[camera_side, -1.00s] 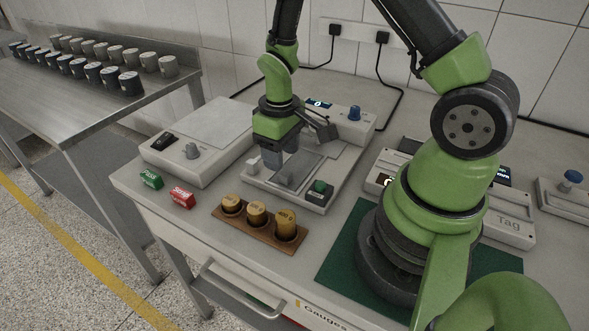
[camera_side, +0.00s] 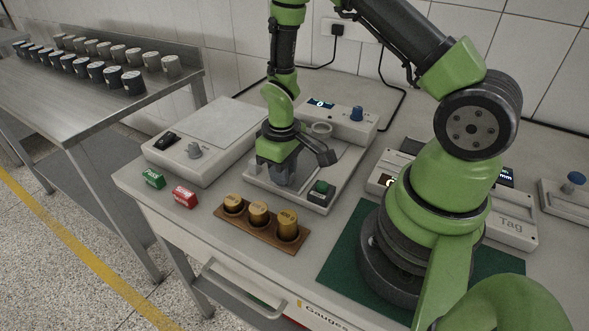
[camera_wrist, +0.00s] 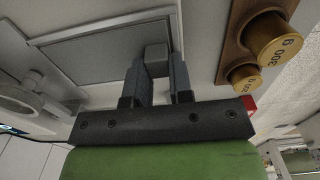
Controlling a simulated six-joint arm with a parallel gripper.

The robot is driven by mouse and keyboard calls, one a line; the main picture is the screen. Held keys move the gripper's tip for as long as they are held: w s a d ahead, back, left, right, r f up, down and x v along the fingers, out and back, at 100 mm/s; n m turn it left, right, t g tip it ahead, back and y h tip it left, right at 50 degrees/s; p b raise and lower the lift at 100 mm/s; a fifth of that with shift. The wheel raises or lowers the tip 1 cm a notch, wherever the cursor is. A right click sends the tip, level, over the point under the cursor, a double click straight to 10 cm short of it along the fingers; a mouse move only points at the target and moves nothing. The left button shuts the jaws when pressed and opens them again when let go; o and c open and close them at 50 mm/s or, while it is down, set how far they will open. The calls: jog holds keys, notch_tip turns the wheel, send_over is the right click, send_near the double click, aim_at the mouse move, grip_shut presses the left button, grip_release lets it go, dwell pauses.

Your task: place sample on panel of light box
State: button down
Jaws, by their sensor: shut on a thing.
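My gripper (camera_side: 284,179) points down over the front of the middle instrument. In the wrist view, my gripper (camera_wrist: 157,75) is shut on a small grey block (camera_wrist: 156,52); I cannot tell whether this is the sample or a part of the instrument. In the side view my fingers hide most of it. The light box appears to be the pale box (camera_side: 205,140) at the left, with a flat, bare panel (camera_side: 222,125) on top, a black switch and a grey knob. My gripper is to the right of it.
The middle instrument (camera_side: 335,165) has a framed grey plate, a ring, a blue knob and a green button. A wooden rack (camera_side: 262,236) with gold weights stands in front. Green (camera_side: 153,179) and red (camera_side: 184,196) blocks lie near the table's front left edge.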

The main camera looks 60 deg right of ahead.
jog(key=shift+r, duration=0.1)
notch_tip(320, 180, up, 9)
jog(key=a+r, duration=0.4)
jog(key=r, duration=0.2)
jog(key=shift+r, duration=0.3)
jog(key=shift+w, duration=0.15)
send_over(218, 150)
notch_tip(218, 150, down, 3)
notch_tip(218, 150, down, 10)
dwell(0.5)
jog(key=shift+f, duration=0.1)
